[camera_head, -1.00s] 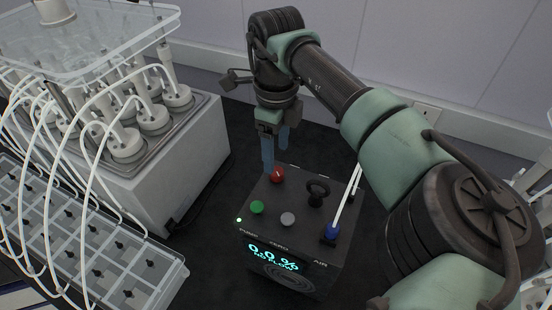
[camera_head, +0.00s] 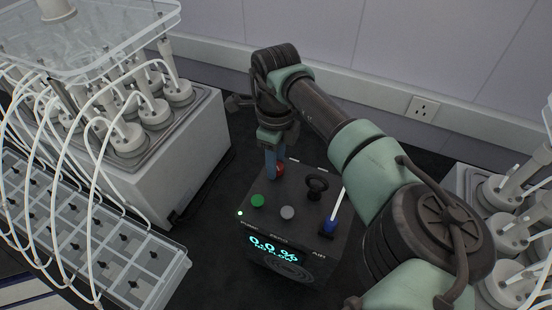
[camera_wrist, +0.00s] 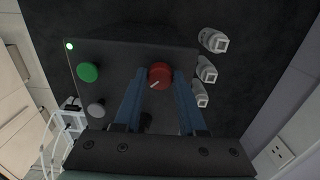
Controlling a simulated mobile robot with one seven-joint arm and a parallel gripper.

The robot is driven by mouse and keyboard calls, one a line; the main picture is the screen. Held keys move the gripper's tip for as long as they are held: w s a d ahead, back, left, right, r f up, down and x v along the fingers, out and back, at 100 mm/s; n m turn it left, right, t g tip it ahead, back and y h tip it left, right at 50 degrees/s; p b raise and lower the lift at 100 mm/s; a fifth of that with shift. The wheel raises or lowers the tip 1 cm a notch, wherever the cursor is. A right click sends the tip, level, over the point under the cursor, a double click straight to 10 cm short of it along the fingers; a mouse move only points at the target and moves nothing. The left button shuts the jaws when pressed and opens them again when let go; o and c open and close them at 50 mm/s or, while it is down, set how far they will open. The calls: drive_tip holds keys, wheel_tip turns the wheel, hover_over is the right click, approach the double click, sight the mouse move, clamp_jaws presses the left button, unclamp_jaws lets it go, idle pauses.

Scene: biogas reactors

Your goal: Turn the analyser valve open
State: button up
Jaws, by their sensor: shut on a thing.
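The analyser is a dark box (camera_head: 256,221) on the black surface, with a lit display (camera_head: 271,248) reading 0.0 % and NO FLOW. Its red round knob (camera_wrist: 160,73) carries a pale pointer line, slanted toward lower left in the wrist view. The knob also shows in the head view (camera_head: 280,171), partly hidden by a finger. My gripper (camera_wrist: 160,76) has its blue fingers on either side of the red knob, shut on it. In the head view my gripper (camera_head: 273,170) reaches down to the box's far edge.
The box top also holds a green button (camera_head: 257,201), a grey button (camera_head: 287,212), a black knob (camera_head: 316,186) and a blue fitting (camera_head: 328,226) with a white tube. Reactor bottles (camera_head: 127,138) stand left; more (camera_head: 506,228) stand right. A wall (camera_head: 365,35) is behind.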

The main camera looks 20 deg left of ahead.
clamp_jaws()
drive_tip(key=shift+m, duration=0.3)
drive_tip(key=m, duration=0.3)
drive_tip(key=shift+b, duration=0.3)
drive_tip(key=m, duration=0.5)
drive_tip(key=shift+w, duration=0.1)
drive_tip(key=m, duration=0.4)
drive_tip(key=shift+m+b, duration=0.3)
drive_tip(key=shift+b, duration=0.05)
drive_tip(key=m, duration=0.4)
drive_tip(key=shift+r+m, duration=0.1)
drive_tip(key=shift+m, duration=0.2)
